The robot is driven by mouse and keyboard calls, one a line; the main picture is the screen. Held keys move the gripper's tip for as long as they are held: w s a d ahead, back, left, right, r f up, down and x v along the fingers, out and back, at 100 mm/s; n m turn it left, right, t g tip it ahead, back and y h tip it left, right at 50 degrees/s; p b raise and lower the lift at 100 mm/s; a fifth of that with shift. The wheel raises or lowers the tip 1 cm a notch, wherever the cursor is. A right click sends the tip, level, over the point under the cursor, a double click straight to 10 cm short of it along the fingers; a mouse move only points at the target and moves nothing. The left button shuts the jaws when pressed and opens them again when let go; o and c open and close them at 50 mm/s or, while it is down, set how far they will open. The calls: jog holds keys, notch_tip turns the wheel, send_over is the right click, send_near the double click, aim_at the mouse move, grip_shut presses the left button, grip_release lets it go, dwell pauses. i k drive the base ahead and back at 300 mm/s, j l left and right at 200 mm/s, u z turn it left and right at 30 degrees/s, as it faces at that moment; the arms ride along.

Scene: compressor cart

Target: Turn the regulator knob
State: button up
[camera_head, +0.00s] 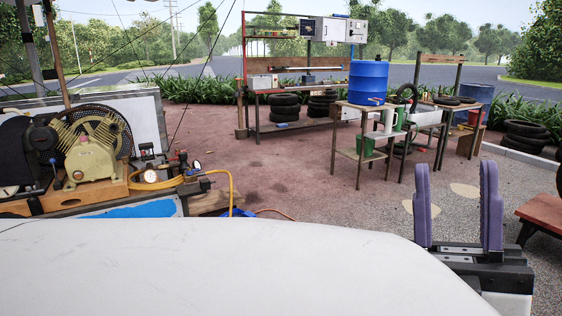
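The compressor (92,150), with a yellow-beige finned pump and a dark wheel guard, sits on a wooden base at the left. To its right is a cluster of regulator fittings (178,172) with a white-faced gauge (150,176) and smaller dials. The regulator knob is too small to single out among the dark fittings. A yellow hose (231,186) runs from the cluster. My gripper (456,185) is at the lower right, its two purple fingers upright and wide apart with nothing between them. It is far to the right of the fittings and touches nothing.
A blue drum (368,82) stands on a small wooden table at the back right. A workbench (300,88) with tyres beneath stands behind. A reddish wooden bench (541,214) is at the right edge. The paved middle ground is open.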

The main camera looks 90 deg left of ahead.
aim_at(183, 156)
jog(key=u, duration=3.35)
